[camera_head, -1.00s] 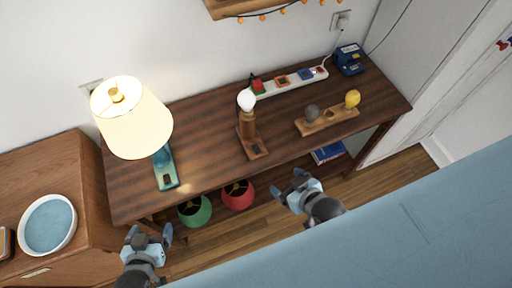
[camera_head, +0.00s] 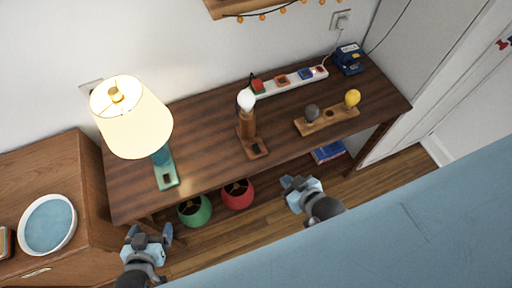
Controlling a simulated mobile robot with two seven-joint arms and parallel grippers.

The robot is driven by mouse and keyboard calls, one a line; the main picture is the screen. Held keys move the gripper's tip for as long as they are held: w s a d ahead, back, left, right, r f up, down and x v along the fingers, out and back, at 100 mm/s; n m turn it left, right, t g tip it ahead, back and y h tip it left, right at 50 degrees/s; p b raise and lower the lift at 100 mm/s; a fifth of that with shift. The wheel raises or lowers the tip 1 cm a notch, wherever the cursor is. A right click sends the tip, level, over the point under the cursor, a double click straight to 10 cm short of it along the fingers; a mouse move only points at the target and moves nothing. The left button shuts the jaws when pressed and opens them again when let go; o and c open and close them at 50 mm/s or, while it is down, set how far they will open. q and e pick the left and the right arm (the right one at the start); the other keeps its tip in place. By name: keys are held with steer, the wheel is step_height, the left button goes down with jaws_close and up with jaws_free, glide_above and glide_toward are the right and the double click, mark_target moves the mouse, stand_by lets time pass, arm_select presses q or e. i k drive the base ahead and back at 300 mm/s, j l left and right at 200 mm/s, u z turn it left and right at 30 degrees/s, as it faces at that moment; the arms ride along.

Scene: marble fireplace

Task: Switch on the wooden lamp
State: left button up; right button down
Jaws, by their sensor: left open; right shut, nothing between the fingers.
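The wooden lamp (camera_head: 248,132) stands upright near the middle of the dark wooden table, with a bare white bulb (camera_head: 246,100) on top and no shade. Its flat base, with a small dark switch, points toward me. The bulb looks white; I cannot tell whether it is lit. My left gripper (camera_head: 149,233) is open and empty in front of the table's left front corner. My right gripper (camera_head: 297,184) is shut and empty in front of the table's front edge, to the right of the wooden lamp and apart from it.
A lit teal lamp (camera_head: 165,172) with a cream shade stands at the table's left. A power strip (camera_head: 292,83) lies at the back. A wooden bulb holder (camera_head: 330,119) carries grey and yellow bulbs. Green (camera_head: 195,211) and red (camera_head: 237,194) shades sit below the table.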

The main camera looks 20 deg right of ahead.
mark_target(255, 147)
steer(key=i+j+z, duration=0.15)
steer(key=z, duration=0.2)
steer(key=i+j+z, duration=0.1)
steer(key=j+z, duration=0.25)
